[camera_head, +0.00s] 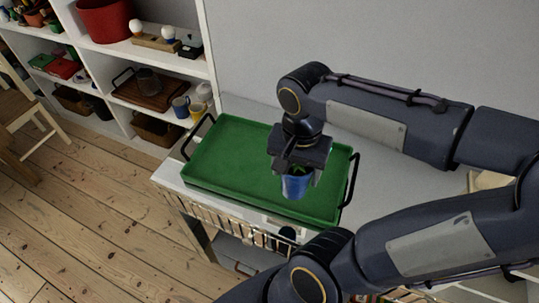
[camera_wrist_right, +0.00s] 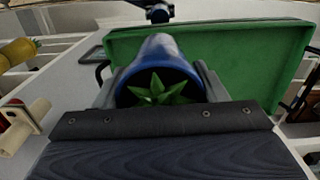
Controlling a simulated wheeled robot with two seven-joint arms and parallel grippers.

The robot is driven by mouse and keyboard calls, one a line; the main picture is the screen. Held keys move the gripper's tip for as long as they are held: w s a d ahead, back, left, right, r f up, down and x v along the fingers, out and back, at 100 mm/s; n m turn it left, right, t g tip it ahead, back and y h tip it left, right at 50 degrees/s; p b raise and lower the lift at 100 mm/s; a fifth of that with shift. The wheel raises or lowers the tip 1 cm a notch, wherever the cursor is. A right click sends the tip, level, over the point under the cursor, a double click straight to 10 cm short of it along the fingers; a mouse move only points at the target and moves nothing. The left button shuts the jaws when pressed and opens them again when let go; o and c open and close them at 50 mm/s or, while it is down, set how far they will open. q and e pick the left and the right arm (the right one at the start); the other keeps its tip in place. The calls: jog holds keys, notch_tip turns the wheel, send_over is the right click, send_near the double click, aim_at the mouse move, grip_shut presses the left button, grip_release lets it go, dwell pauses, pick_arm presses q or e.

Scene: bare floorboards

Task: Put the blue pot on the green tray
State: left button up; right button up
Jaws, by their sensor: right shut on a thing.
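The blue pot (camera_head: 296,187), with a green plant in it, is held in my right gripper (camera_head: 299,166). The pot looks upright, over the right part of the green tray (camera_head: 225,150) near its front side. I cannot tell whether its bottom touches the tray. In the right wrist view the blue pot (camera_wrist_right: 160,52) sits between the two fingers (camera_wrist_right: 160,85), its spiky plant facing the camera, with the green tray (camera_wrist_right: 240,50) beyond. The tray has dark handles at both ends and lies on a white surface. My left gripper is not in view.
A white shelf (camera_head: 210,50) stands at the left with a red tub (camera_head: 104,20), a brown wooden tray (camera_head: 150,92), and several mugs and baskets. The rest of the green tray looks empty. A wooden chair (camera_head: 25,115) stands at the far left on floorboards.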

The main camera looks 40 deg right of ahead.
jog(key=shift+w+d+f, duration=0.2)
jog(key=shift+w+f, duration=2.95)
jog(key=shift+w, duration=0.1)
jog(key=shift+w+d+f, duration=0.2)
jog(key=shift+w+f, duration=2.9)
jog(key=shift+w, duration=0.15)
jog(key=shift+f, duration=0.15)
jog(key=shift+f, duration=0.15)
jog(key=o, duration=1.3)
